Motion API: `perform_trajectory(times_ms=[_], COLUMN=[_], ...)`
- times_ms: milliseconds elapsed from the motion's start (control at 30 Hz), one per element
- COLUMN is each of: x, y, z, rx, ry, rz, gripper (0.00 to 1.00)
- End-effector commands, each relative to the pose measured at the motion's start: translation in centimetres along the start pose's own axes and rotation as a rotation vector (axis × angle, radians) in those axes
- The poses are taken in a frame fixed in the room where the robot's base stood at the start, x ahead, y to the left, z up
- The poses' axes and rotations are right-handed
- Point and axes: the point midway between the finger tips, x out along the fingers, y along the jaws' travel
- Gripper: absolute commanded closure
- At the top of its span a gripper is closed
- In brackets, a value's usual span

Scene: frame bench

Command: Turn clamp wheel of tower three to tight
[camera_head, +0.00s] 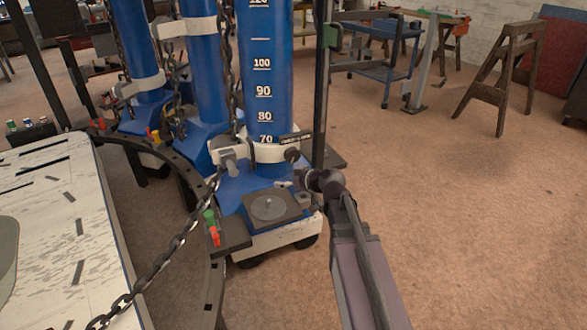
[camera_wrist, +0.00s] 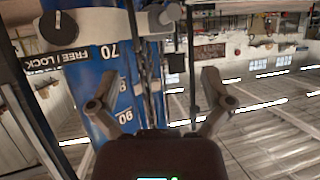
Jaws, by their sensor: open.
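The nearest blue tower (camera_head: 265,85) carries a height scale and a white collar (camera_head: 270,152) low down. A dark round knob (camera_head: 292,155) sits on the collar's right side. In the wrist view a dark knob (camera_wrist: 58,30) with a white pointer mark sits on the white collar, beside a FREE / LOCK label (camera_wrist: 55,62). I cannot tell for certain which tower is three. My gripper (camera_wrist: 157,80) is open and empty, with the collar beyond and left of its fingers. In the head view my gripper (camera_head: 308,181) is just below and right of the knob, apparently not touching it.
A chain (camera_head: 170,255) runs from the collar to the lower left. A white table (camera_head: 60,230) stands left. Two more blue towers stand behind left.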

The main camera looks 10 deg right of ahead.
Motion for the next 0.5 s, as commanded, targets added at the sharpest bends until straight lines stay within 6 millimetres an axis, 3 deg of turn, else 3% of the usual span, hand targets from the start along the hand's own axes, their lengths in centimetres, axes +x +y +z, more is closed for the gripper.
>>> perform_trajectory(times_ms=[33, 500], x=[1.0, 4.1], y=[0.8, 7.9], z=[1.0, 2.8], rx=[-0.012, -0.114], ry=[0.034, 0.313], rz=[0.013, 0.214], gripper=[0.0, 0.0])
